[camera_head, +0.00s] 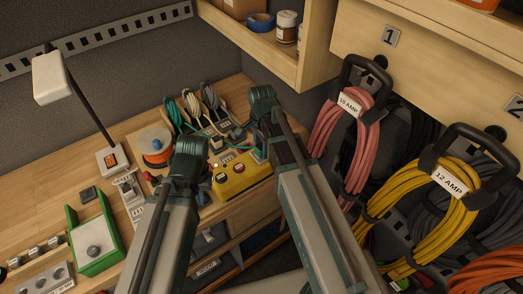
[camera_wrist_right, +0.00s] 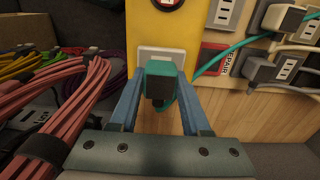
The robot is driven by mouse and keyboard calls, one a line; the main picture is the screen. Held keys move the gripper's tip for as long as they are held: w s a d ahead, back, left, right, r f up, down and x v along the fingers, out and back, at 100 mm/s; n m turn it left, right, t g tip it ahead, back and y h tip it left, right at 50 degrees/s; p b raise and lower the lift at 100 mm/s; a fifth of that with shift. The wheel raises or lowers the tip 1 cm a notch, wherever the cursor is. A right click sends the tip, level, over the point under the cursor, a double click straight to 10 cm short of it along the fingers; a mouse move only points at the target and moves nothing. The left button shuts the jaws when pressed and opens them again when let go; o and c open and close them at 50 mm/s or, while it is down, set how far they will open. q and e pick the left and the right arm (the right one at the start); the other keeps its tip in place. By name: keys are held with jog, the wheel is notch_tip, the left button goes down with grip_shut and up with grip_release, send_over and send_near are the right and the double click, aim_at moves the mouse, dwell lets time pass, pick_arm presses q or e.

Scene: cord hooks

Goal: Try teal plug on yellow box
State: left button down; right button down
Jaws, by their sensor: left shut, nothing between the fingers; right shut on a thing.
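The teal plug (camera_wrist_right: 161,82) is between the fingers of my right gripper (camera_wrist_right: 162,105), which is shut on it. The plug is against the white socket plate (camera_wrist_right: 146,56) on the yellow box (camera_wrist_right: 138,22). How deep it sits cannot be told. A teal cord (camera_wrist_right: 215,62) trails from it to the right in the right wrist view. In the head view the yellow box (camera_head: 240,178) lies between my two arms, and my right arm hides the right fingertips. My left gripper (camera_head: 191,148) is shut and empty, left of the box; its fingertips are hardly visible.
A rack of cords (camera_head: 200,108) stands behind the box. Pink cord (camera_head: 340,135) and yellow cord (camera_head: 425,205) hang on hooks at the right. A green box (camera_head: 94,240) and a lamp (camera_head: 55,78) are on the left. Bare bench (camera_head: 95,165) lies near the lamp.

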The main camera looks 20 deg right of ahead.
aim_at(261, 146)
jog(key=shift+r, duration=0.15)
jog(key=shift+r+p, duration=2.9)
jog(key=shift+p, duration=0.15)
jog(key=shift+f, duration=0.1)
jog(key=w+a+f+b, duration=0.1)
jog(key=w+f+b, duration=0.1)
jog(key=w, duration=0.1)
jog(key=w+a+f+b, duration=0.1)
jog(key=w+f+b, duration=0.1)
jog(key=w, duration=0.1)
jog(key=w+a+f+b, duration=0.1)
jog(key=w+f+b, duration=0.1)
jog(key=w, duration=0.1)
jog(key=shift+w+a+f+b, duration=0.1)
jog(key=shift+f+b, duration=0.15)
jog(key=shift+b, duration=0.05)
jog(key=shift+r, duration=0.15)
